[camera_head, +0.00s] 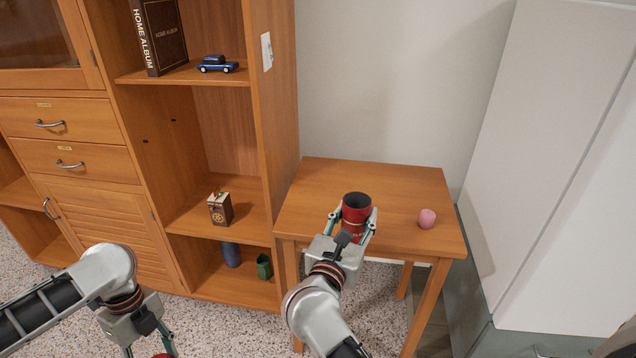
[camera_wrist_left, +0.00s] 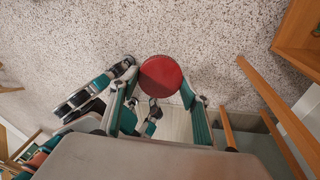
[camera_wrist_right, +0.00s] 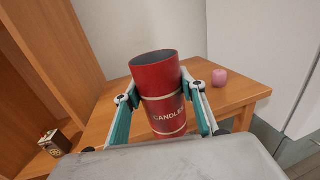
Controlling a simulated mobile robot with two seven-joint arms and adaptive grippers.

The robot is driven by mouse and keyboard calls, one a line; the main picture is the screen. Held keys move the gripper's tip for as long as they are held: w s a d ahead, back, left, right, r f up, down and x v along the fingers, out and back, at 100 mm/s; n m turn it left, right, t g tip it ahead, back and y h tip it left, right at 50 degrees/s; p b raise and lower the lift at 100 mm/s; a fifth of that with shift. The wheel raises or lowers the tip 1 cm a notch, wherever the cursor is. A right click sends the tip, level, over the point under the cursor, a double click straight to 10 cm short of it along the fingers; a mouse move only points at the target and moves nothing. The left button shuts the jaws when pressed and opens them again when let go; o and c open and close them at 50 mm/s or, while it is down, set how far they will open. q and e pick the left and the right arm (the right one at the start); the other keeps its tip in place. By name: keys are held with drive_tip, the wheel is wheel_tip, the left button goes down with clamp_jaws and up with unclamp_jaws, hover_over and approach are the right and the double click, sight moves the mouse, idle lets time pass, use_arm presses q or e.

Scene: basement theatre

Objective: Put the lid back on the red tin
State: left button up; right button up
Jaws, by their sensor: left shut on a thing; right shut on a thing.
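The red tin (camera_head: 356,205), lettered "CANDLES", stands open-topped on the small wooden table (camera_head: 318,180). My right gripper (camera_head: 352,222) is shut on the tin; in the right wrist view the fingers press on both sides of the tin (camera_wrist_right: 160,95), whose dark inside shows. My left gripper (camera_wrist_left: 160,92) is shut on the round red lid (camera_wrist_left: 160,77), which it holds over the floor. In the head view, a sliver of the lid (camera_head: 163,355) shows at the bottom edge, low and left of the table.
A pink candle (camera_head: 427,218) stands right of the tin on the table. A wooden shelf unit (camera_head: 262,130) borders the table's left, holding a small box (camera_head: 220,208), a toy car (camera_head: 217,64) and an album (camera_head: 159,37). A white cabinet (camera_head: 560,150) stands at right.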

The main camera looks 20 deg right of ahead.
sight(364, 211)
use_arm(q)
drive_tip(key=shift+r, duration=0.1)
use_arm(e)
drive_tip(key=shift+r, duration=0.1)
